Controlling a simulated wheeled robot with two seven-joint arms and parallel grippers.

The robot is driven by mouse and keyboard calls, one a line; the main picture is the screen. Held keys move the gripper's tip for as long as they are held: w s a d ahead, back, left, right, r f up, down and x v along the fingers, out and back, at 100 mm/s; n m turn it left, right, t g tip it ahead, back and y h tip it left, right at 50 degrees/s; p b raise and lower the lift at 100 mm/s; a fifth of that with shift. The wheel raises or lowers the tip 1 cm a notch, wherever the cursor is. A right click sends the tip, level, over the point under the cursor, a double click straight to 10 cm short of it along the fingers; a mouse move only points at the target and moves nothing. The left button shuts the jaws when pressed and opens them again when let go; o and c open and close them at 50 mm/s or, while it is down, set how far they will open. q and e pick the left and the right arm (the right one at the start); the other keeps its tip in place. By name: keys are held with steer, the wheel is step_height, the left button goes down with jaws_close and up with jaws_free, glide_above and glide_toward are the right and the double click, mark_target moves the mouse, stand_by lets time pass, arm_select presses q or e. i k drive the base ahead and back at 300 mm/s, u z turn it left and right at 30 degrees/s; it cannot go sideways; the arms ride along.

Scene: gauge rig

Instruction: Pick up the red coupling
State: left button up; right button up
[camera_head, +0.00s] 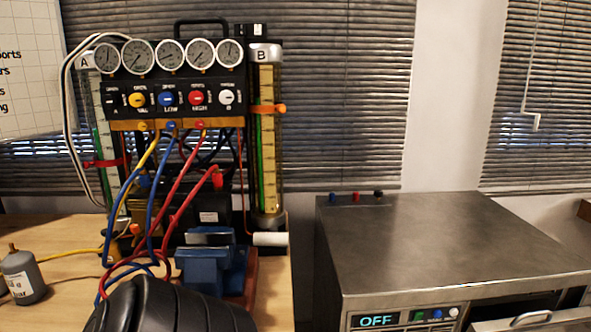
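A red fitting (217,180), which looks like the red coupling, sits at the upper end of a red hose (185,185), in front of the dark block below the gauge panel. Another small red part (172,219) shows lower down by the hoses; I cannot tell what it is. The red hose runs up to the panel's manifold (180,125) and loops down to the bench. Neither of my grippers shows in this view. A dark ribbed shape at the bottom, perhaps a part of my arm, hides some of the bench.
The gauge rig (170,75) stands on a wooden bench (55,240), with a blue vise (207,266) in front. A grey weight-like bottle (22,276) stands at the left. A metal cabinet (440,235) with an OFF display is at the right, its top mostly clear.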

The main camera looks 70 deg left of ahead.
mark_target(217, 175)
steer(key=i, duration=0.3)
steer(key=u, duration=3.65)
